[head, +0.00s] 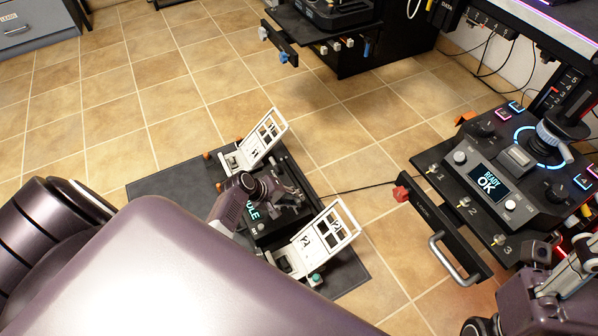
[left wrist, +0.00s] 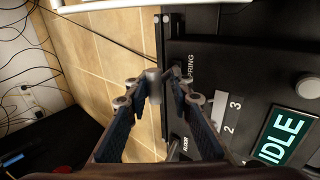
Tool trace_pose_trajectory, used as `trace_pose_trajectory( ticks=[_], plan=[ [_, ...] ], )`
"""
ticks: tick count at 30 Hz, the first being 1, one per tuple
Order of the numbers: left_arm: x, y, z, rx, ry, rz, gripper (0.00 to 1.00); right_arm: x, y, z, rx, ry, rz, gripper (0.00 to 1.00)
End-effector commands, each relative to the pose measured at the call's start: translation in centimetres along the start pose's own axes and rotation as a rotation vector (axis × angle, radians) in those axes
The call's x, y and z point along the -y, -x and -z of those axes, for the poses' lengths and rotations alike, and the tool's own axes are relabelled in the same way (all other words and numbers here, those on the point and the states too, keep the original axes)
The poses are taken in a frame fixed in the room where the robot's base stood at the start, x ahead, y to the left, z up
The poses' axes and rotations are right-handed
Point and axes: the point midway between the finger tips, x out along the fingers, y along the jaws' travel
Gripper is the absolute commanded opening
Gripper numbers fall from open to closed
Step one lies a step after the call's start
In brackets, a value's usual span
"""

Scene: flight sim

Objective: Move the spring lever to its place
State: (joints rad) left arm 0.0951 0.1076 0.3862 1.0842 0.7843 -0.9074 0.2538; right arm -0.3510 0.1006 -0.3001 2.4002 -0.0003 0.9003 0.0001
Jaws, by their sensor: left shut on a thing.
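The pedal unit with its IDLE display (head: 253,212) sits on the floor between two white pedals in the head view. My left gripper (head: 287,194) reaches down over this unit. In the left wrist view, the left gripper (left wrist: 156,88) is shut on a small grey knob (left wrist: 153,76), which appears to be the spring lever. The knob is at the unit's edge near the SPRING label (left wrist: 190,67); most of the lever is hidden by the fingers. My right gripper (head: 550,280) is at the lower right in the head view; its jaw state is unclear.
The white pedals (head: 262,140) and (head: 325,232) stand on either side of the left gripper. A dark mat (head: 165,188) lies under the unit. A control console (head: 480,190) with a READY OK screen and a handled drawer stands at right. Tiled floor is clear at upper left.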

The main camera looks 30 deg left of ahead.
Motion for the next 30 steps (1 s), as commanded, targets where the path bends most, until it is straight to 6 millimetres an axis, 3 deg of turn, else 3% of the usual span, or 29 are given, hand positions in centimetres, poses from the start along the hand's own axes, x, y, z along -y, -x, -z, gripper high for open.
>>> trace_pose_trajectory(
  ticks=[3,10,26,27,30],
  plan=[
    [-0.1,-0.3,0.1,-0.006,-0.001,-0.079,0.00,0.0,1.4,-0.3,0.001,0.000,0.000,0.40],
    [0.1,0.0,0.1,-0.005,-0.003,-0.158,0.00,0.0,2.6,-0.7,0.007,-0.001,-0.001,0.40],
    [0.2,0.2,0.0,-0.003,0.000,-0.184,0.00,0.0,1.4,-0.4,-0.029,0.003,0.011,0.40],
    [0.2,0.2,0.0,-0.003,0.000,-0.184,0.24,0.0,1.4,-0.4,-0.029,0.003,0.011,0.40],
    [0.2,0.2,0.0,-0.002,0.001,-0.183,0.35,0.0,1.5,-0.4,-0.027,0.003,0.010,0.40]
  ],
)
